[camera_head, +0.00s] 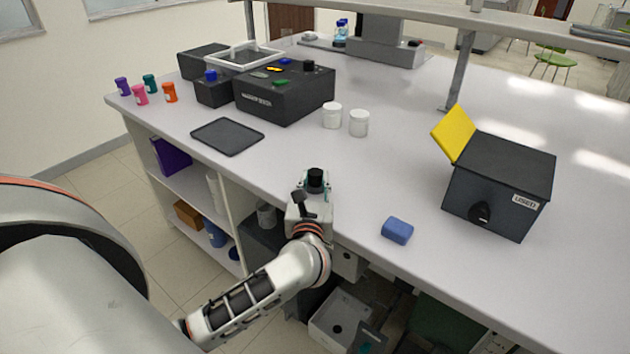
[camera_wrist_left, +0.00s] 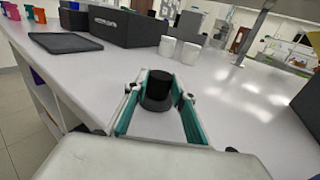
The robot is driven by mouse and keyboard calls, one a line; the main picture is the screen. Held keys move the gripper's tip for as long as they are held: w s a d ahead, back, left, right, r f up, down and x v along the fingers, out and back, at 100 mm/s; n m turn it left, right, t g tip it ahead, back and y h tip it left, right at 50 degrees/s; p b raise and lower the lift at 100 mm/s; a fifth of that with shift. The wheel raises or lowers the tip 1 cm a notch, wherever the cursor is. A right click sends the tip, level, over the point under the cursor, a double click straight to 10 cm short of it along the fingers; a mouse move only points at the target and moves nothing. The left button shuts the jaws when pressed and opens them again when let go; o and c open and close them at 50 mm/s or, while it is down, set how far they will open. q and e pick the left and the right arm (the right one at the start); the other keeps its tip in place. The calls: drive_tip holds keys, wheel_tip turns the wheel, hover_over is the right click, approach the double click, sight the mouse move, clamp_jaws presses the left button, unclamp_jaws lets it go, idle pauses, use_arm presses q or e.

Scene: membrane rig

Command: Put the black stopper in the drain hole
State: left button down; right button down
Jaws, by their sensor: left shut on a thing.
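The black stopper (camera_head: 316,175) is held upright between the fingers of my left gripper (camera_head: 315,184), above the front edge of the bench. In the left wrist view the stopper (camera_wrist_left: 158,87) has a dark cylindrical top and a wider base, with the teal-lined fingers on both sides of it. My left gripper is shut on it. The dark rig box (camera_head: 285,92) stands farther back and left, with a black knob and coloured parts on top. I cannot make out the drain hole in either view. My right gripper is not in view.
Two white jars (camera_head: 332,115) (camera_head: 359,123) stand before the rig. A flat dark tray (camera_head: 227,136) lies to the left, near several coloured vials (camera_head: 140,95). A blue block (camera_head: 397,230) and a dark "USED" box (camera_head: 500,185) with yellow lid are right. The bench between is clear.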

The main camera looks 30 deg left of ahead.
use_arm(q)
drive_tip(key=shift+f, duration=0.15)
drive_tip(key=c, duration=1.7)
unclamp_jaws()
